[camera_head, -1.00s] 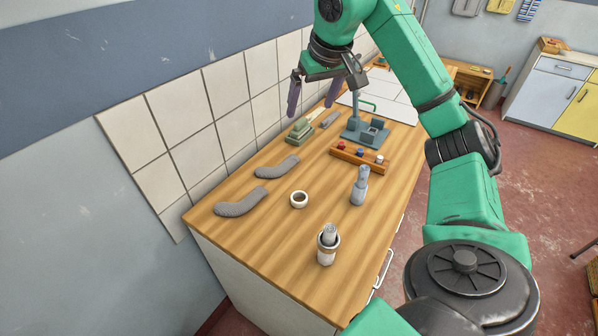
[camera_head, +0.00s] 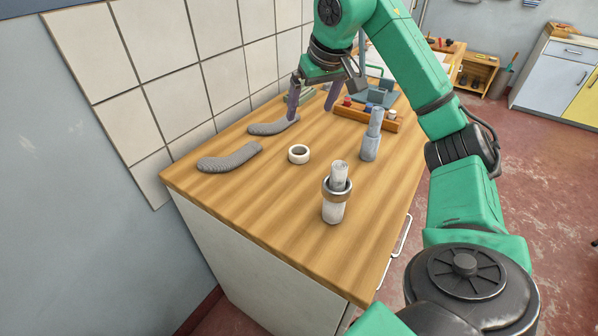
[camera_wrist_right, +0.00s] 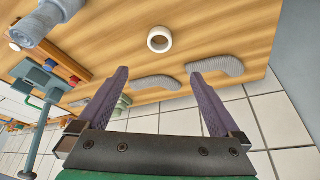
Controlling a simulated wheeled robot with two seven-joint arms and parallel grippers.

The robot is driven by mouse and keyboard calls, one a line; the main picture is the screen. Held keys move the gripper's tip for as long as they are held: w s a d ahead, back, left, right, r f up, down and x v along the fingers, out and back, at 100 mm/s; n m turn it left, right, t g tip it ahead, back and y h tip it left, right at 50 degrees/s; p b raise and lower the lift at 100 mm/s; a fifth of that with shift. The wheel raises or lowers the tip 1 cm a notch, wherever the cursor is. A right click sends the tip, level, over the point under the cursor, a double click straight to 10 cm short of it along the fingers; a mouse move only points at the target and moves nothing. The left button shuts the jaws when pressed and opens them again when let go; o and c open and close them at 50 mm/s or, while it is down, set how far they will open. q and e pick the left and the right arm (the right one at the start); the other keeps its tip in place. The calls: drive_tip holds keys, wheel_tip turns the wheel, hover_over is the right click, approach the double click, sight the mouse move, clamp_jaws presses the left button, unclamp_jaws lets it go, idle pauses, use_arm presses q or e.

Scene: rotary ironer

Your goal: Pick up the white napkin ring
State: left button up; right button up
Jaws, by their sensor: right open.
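The white napkin ring (camera_head: 299,160) lies flat on the wooden worktop, by itself, its hole facing up. It also shows in the right wrist view (camera_wrist_right: 160,50), ahead of the fingertips and midway between them. My right gripper (camera_head: 310,111) is open and empty, with two purple fingers pointing down. It is above the worktop, beyond the ring in the head view, and apart from it. In the right wrist view the gap between the fingertips (camera_wrist_right: 160,73) holds nothing. My left gripper is not in view.
Two grey curved rolls (camera_head: 229,158) lie left of the ring. A white roll with a grey ring around it (camera_head: 335,206) stands nearer, and a blue-grey roll (camera_head: 371,147) stands to the right. A wooden rack (camera_head: 385,123) is behind. A tiled wall (camera_head: 150,60) borders the left.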

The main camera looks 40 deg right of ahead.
sight(300, 148)
drive_tip(key=x, duration=0.5)
drive_tip(key=b+x, duration=0.1)
drive_tip(key=x, duration=1)
drive_tip(key=shift+s+f, duration=0.2)
drive_tip(key=shift+f, duration=0.15)
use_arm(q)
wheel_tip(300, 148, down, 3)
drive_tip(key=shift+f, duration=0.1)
use_arm(e)
drive_tip(key=c, duration=1.4)
drive_tip(key=shift+r, duration=0.1)
use_arm(q)
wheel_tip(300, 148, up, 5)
drive_tip(key=p, duration=0.4)
use_arm(e)
wheel_tip(300, 148, up, 20)
